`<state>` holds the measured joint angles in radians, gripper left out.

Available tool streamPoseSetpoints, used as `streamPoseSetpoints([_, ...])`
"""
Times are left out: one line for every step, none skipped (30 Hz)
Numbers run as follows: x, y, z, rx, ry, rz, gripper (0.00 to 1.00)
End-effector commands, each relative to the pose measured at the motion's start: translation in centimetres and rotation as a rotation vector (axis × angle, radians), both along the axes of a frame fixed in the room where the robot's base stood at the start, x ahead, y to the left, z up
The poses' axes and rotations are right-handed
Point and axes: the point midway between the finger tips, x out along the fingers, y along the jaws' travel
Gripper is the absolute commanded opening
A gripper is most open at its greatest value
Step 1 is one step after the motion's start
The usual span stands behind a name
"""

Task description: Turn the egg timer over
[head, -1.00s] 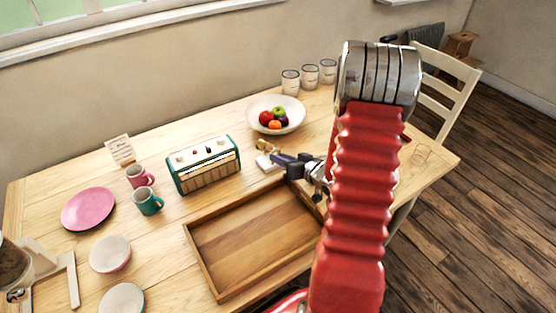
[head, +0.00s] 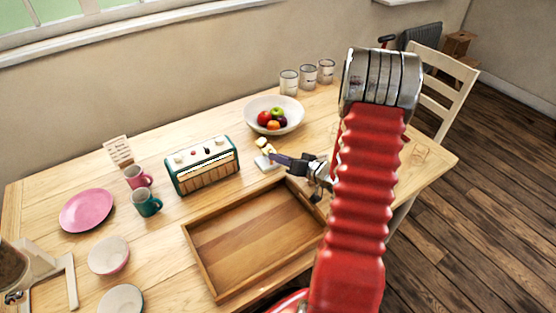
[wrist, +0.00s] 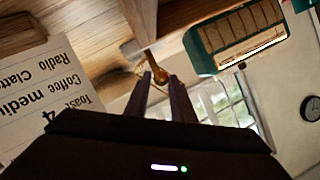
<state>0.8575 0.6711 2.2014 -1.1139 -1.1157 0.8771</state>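The egg timer (head: 262,144) shows in the head view as a small yellowish shape at the tip of my gripper (head: 272,158), between the radio and the fruit bowl. In the wrist view the egg timer (wrist: 157,70) has an amber bulb and a pale end, lies at a slant, and sits between the tips of my gripper (wrist: 158,80). The two dark fingers flank it and appear shut on it. The wrist picture is nearly upside down. My arm hides part of the table on the right.
A small white block (head: 265,163) lies just below the timer. The green radio (head: 203,166) is to the left, the fruit bowl (head: 287,104) behind, and an empty wooden tray (head: 212,278) in front. A printed card (wrist: 40,95) fills the wrist view's left side.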

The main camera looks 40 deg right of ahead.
Motion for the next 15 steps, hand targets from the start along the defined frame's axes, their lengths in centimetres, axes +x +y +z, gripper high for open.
streamPoseSetpoints([-0.01,0.01,0.0,0.0,0.0,0.0,0.26])
streamPoseSetpoints([-0.02,0.02,-0.01,0.0,0.0,0.0,0.28])
streamPoseSetpoints([-0.02,0.04,-0.01,0.0,0.0,0.001,0.31])
streamPoseSetpoints([-0.02,0.06,-0.01,0.0,0.0,0.001,0.33])
streamPoseSetpoints([-0.02,0.07,-0.01,0.0,0.0,0.001,0.35])
streamPoseSetpoints([-0.03,0.09,-0.02,0.0,0.0,0.001,0.38])
streamPoseSetpoints([-0.03,0.09,-0.01,0.0,0.0,0.001,0.38])
streamPoseSetpoints([-0.03,0.1,-0.02,0.001,0.0,0.002,0.38])
streamPoseSetpoints([-0.04,0.11,-0.02,0.001,0.001,0.003,0.38])
streamPoseSetpoints([-0.04,0.12,-0.02,0.0,0.0,0.003,0.38])
streamPoseSetpoints([-0.03,0.13,-0.03,0.0,0.0,0.003,0.38])
streamPoseSetpoints([-0.03,0.14,-0.02,0.0,0.0,0.003,0.38])
streamPoseSetpoints([-0.05,0.13,-0.02,0.0,0.0,0.003,0.38])
streamPoseSetpoints([-0.08,0.13,-0.01,0.0,0.0,0.003,0.38])
streamPoseSetpoints([-0.15,0.11,0.01,0.0,0.0,0.003,0.38])
